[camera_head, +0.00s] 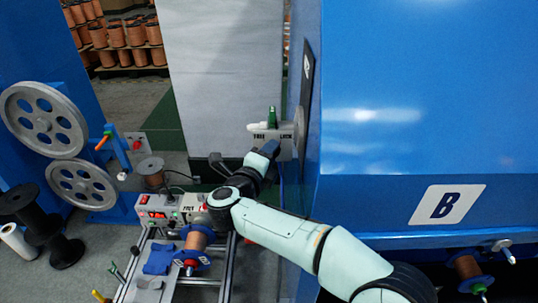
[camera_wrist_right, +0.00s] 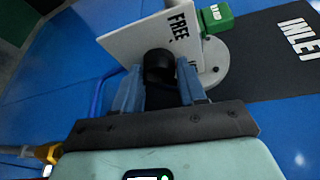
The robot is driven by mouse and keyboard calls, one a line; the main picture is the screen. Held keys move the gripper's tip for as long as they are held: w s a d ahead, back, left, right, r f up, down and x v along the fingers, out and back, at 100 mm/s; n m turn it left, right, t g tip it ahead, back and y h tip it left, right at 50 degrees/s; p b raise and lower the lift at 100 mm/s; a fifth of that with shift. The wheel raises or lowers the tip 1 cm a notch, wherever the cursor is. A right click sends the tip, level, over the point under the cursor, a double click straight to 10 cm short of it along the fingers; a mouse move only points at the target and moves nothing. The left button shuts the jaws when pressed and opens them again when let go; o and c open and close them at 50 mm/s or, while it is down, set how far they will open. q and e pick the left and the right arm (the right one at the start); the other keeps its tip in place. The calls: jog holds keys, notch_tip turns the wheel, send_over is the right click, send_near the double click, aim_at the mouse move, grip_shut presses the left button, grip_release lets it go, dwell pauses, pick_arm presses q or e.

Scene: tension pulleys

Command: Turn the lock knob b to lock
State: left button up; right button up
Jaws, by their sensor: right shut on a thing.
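The lock knob b (camera_wrist_right: 158,62) is a black round knob on a pale plate (camera_wrist_right: 118,42) lettered FREE; part of a second word is hidden behind my gripper. My right gripper (camera_wrist_right: 159,80) has its two blue-grey fingers on either side of the knob, shut on it. My left gripper is not in view.
A green part (camera_head: 272,116) stands above the plate, close to the gripper. The large blue machine marked B (camera_head: 446,205) fills the right. A small cart (camera_head: 168,283) with a spool and control boxes (camera_head: 160,209) stands below my arm. Grey wheels (camera_head: 45,120) stand at left.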

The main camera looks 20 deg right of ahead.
jog(key=shift+d+f, duration=0.1)
jog(key=shift+f, duration=0.05)
jog(key=o, duration=1)
jog(key=shift+d, duration=0.1)
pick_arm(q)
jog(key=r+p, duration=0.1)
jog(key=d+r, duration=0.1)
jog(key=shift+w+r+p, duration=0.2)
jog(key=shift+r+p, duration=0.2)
pick_arm(e)
jog(key=v, duration=1.3)
jog(key=shift+a, duration=0.25)
jog(key=shift+s, duration=0.15)
